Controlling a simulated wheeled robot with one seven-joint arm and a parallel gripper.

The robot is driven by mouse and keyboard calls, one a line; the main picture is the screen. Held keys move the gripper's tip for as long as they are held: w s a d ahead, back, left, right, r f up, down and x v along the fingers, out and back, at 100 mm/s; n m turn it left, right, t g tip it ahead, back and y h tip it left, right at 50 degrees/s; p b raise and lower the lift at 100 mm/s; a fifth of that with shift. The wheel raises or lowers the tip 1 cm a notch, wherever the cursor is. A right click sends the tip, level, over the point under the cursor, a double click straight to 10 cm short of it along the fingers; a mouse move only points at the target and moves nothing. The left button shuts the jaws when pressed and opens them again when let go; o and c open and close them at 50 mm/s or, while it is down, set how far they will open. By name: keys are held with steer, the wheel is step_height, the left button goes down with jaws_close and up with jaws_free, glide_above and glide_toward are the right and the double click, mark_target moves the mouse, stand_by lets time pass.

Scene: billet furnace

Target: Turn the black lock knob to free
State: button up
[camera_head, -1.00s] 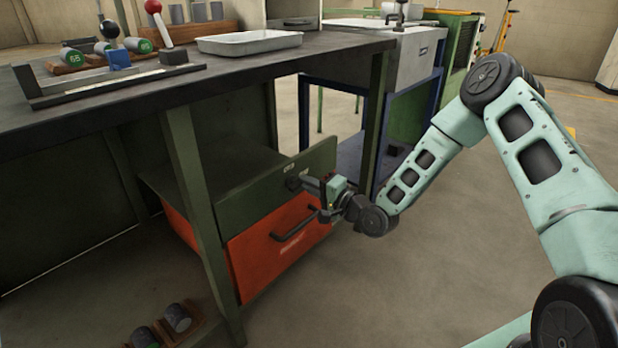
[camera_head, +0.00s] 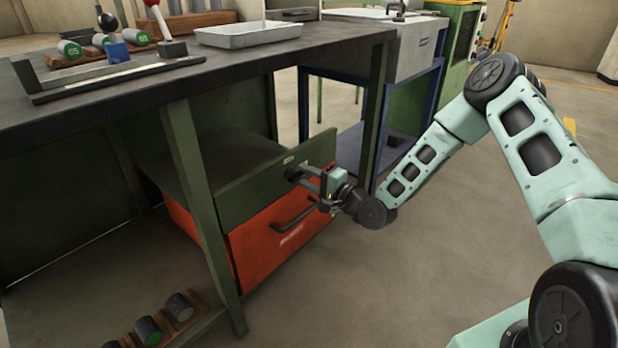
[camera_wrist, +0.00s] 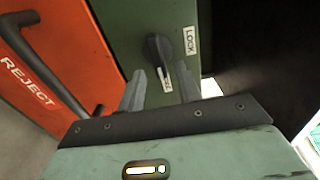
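The black lock knob (camera_wrist: 158,50) is on the green drawer front (camera_head: 255,190). In the wrist view a LOCK label (camera_wrist: 190,41) sits to its right. A second small white label (camera_wrist: 167,80) shows below the knob, too small to read surely. The knob's long shape points down in that view, towards this second label. My gripper (camera_wrist: 162,71) is open, its two fingers spread either side of the knob's lower end. I cannot tell whether they touch it. In the head view my gripper (camera_head: 305,182) is at the green front and largely hides the knob.
A red reject drawer (camera_head: 275,245) with a black bar handle (camera_head: 292,213) is directly below. The green front stands out from under the dark workbench (camera_head: 235,72), beside its leg (camera_head: 203,200). Open floor lies in front. A blue-framed stand (camera_head: 365,150) is behind.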

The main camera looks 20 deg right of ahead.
steer(key=shift+d, duration=0.1)
steer(key=p+v, duration=0.3)
steer(key=v, duration=1.4)
steer(key=shift+s+p, duration=0.2)
steer(key=shift+p, duration=0.2)
steer(key=s+a+r+n+g+h, duration=0.2)
steer(key=a+r+n+g+h, duration=0.2)
steer(key=a+n+g, duration=0.8)
steer(key=s+a+r+n+g+h, duration=0.1)
steer(key=s+a+r+n, duration=0.15)
steer(key=s+r, duration=0.4)
steer(key=s+a+r+n+g+h, duration=0.1)
steer(key=s+r+n+h, duration=0.15)
steer(key=s, duration=0.65)
steer(key=s+a+r+n+g+h, duration=0.1)
steer(key=s+a+r+n+g, duration=0.15)
steer(key=s+r, duration=0.4)
step_height(320, 180, up, 29)
steer(key=s+p, duration=0.1)
steer(key=p, duration=3)
steer(key=shift+s+d+r+t, duration=0.2)
steer(key=shift+s+d+t, duration=0.1)
steer(key=shift+t, duration=0.15)
